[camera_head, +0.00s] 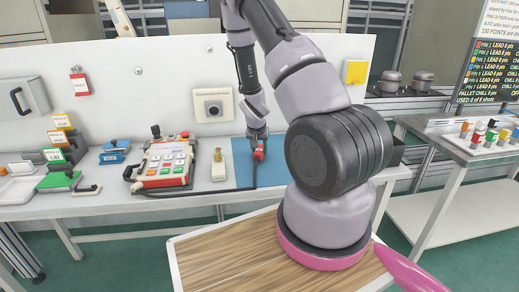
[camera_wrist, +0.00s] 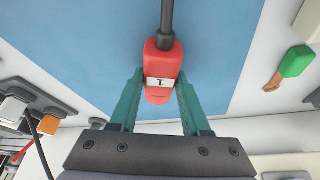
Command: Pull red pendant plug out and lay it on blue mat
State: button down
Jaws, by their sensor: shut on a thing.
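The red plug (camera_head: 259,154) is held between my gripper's fingers over the blue mat (camera_head: 240,172). In the wrist view, the plug (camera_wrist: 164,62) has a white label, and a dark cable leaves its far end. My gripper (camera_wrist: 160,88) has its two teal fingers closed on the plug's sides. The mat (camera_wrist: 95,35) fills much of the background there. I cannot tell whether the plug touches the mat. In the head view, the black cable (camera_head: 225,189) runs along the bench front towards the red and white pendant (camera_head: 166,163).
A small pale device (camera_head: 218,165) stands left of the mat. A blue-topped item (camera_head: 114,152) and labelled coloured blocks (camera_head: 60,140) sit further left. A wooden surface (camera_head: 225,262) lies in front.

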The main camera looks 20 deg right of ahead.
jog(key=shift+f, duration=0.1)
jog(key=shift+c, duration=1.4)
grip_release()
jog(key=v, duration=1)
jog(key=shift+r, duration=0.35)
jog(key=shift+s, duration=0.1)
